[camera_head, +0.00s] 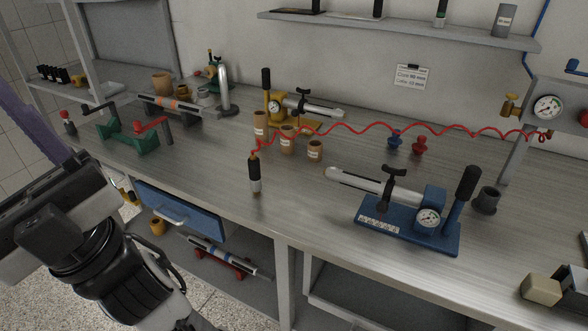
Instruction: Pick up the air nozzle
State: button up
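The air nozzle (255,176) is a small upright piece with a black upper part, a silver lower part and a brass-coloured tip.
The workbench (310,200) holds a blue clamp device with a gauge (410,222) right of the nozzle. Tan cups (287,140) and a yellow gauge device (285,110) stand behind. A green stand (128,135) is at left. A blue drawer (180,212) projects below the bench.

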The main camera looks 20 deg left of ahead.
aim_at(255, 170)
jog(key=u, duration=0.65)
jog(key=i+l+u, duration=0.2)
jog(key=i+u, duration=0.15)
jog(key=i+l+u, duration=0.3)
jog(key=i, duration=0.15)
